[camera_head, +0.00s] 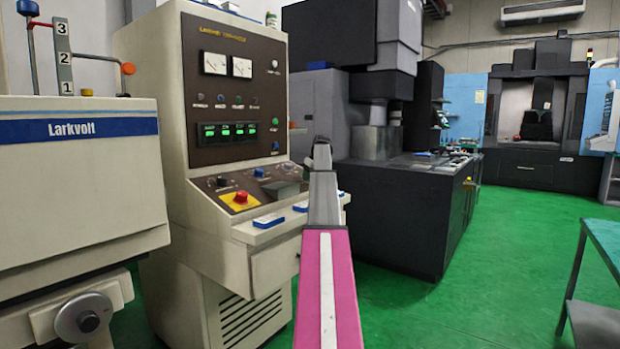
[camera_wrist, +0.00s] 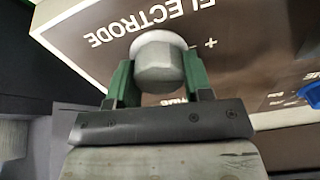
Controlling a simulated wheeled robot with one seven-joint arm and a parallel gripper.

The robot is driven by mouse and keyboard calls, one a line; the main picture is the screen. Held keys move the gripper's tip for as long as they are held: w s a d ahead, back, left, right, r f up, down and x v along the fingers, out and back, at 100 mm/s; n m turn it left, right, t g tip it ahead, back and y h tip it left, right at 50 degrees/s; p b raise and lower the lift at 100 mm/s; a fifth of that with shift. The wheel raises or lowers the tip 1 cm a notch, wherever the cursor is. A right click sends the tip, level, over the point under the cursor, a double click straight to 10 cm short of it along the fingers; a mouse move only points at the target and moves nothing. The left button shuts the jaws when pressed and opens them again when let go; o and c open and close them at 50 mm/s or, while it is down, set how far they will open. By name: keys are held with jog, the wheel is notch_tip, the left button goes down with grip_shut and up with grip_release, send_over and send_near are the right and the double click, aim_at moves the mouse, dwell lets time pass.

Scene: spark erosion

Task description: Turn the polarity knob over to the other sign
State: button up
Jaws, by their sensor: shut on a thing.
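The polarity knob (camera_wrist: 158,65) is a grey faceted knob with a pale round collar, on a brown panel (camera_wrist: 85,25) in the wrist view. The panel bears upside-down "ELECTRODE" lettering and a plus sign just right of the knob. My gripper (camera_wrist: 158,78) has its two green fingers on either side of the knob and is shut on it. No pointer mark shows on the knob, so I cannot tell which sign it is set to. In the head view my arm reaches the right side of the control cabinet (camera_head: 155,70), and the knob cannot be made out there.
A Larkvolt machine (camera_head: 80,170) stands at left, a dark machine (camera_head: 400,215) behind right. Green floor (camera_head: 510,265) is open at right.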

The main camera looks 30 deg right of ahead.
jog(key=m, duration=0.7)
jog(key=shift+f, duration=0.1)
jog(key=m, duration=0.7)
jog(key=shift+s+d+h, duration=0.1)
jog(key=shift+d+h, duration=0.05)
jog(key=shift+h, duration=0.15)
jog(key=shift+m, duration=0.3)
jog(key=o, duration=0.9)
jog(key=v, duration=1)
jog(key=shift+r, duration=0.4)
